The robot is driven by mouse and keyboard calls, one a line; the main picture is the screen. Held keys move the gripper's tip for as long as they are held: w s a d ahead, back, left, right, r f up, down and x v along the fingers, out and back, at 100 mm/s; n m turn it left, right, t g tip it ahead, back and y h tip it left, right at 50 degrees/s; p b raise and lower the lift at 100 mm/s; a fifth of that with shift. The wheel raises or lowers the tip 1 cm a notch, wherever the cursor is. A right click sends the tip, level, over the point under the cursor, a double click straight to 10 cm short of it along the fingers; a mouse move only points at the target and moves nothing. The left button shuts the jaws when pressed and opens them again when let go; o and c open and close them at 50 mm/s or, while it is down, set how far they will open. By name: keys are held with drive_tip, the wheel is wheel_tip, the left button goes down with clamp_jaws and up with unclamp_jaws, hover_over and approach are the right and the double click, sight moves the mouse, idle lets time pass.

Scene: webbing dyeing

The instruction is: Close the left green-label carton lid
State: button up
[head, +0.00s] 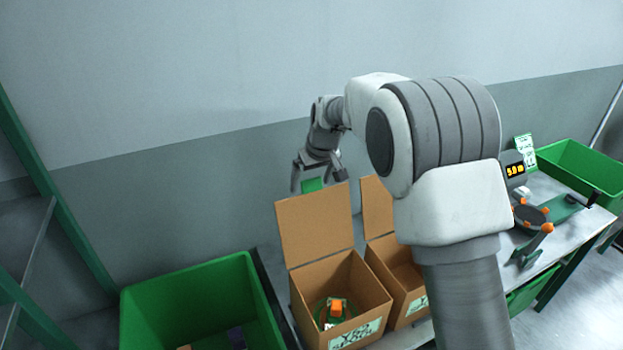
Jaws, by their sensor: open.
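The left carton (364,290) is a brown box with a green label (357,333) on its front. Its lid (316,226) stands upright at the back, so the carton is open. An orange and green item (335,308) lies inside it. My gripper (318,178) is open just behind and above the top edge of this lid, with a green piece showing between its fingers. I cannot tell whether it touches the lid. A second green-label carton (408,287) stands to the right with its lid (376,208) raised, partly hidden by my arm.
A large green bin (190,300) stands left of the cartons. A grey wall is close behind.

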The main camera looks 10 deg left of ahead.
clamp_jaws()
idle(0.5)
